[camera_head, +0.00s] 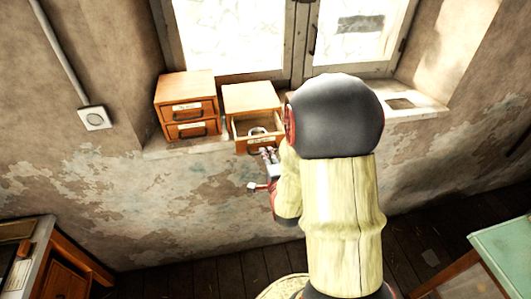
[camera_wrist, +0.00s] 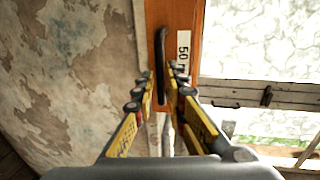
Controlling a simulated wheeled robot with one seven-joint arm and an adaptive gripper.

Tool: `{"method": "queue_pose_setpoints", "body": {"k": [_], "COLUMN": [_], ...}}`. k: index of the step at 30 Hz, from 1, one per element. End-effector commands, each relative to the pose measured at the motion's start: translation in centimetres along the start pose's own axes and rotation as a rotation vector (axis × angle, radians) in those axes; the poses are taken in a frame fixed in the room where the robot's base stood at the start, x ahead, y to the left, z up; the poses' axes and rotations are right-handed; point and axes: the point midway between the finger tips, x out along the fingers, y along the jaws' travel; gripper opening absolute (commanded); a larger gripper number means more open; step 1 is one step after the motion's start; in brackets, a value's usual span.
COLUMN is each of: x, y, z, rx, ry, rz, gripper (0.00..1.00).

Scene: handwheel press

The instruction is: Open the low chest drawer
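The low wooden chest (camera_head: 251,96) stands on the window sill, right of a taller two-drawer chest. Its drawer (camera_head: 243,144) is pulled out, and the inside shows. A pale curved object (camera_head: 257,131) shows at the drawer; I cannot tell whether it lies inside. My gripper (camera_head: 266,154) is just in front of the drawer front. In the wrist view, an orange drawer front (camera_wrist: 183,18) with a "50" label has a dark bar handle (camera_wrist: 161,45). My fingertips (camera_wrist: 162,72) are apart, one on each side of the handle's lower part, with small gaps.
The two-drawer chest (camera_head: 186,86) stands close on the left, its drawers shut. The window (camera_head: 235,35) is behind. A wooden desk (camera_head: 62,262) is at lower left and a green table (camera_head: 505,245) at lower right. My arm hides part of the sill.

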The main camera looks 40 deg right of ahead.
Motion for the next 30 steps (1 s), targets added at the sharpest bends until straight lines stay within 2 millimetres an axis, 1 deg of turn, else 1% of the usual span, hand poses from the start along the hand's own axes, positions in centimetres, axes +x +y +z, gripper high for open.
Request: {"method": "queue_pose_setpoints", "body": {"k": [3,12,18,21,30], "x": [-2.3,-7.6,-9.0,-9.4,-9.6], "y": [-0.1,-0.1,0.0,0.0,0.1], "z": [0.0,0.0,0.0,0.0,0.0], "rx": [0.0,0.0,0.0,0.0,0.0], "ry": [0.0,0.001,0.0,0.0,0.0], "rz": [-0.001,-0.002,0.0,0.001,0.001], "gripper": [0.13,0.13,0.13,0.13,0.13]}}
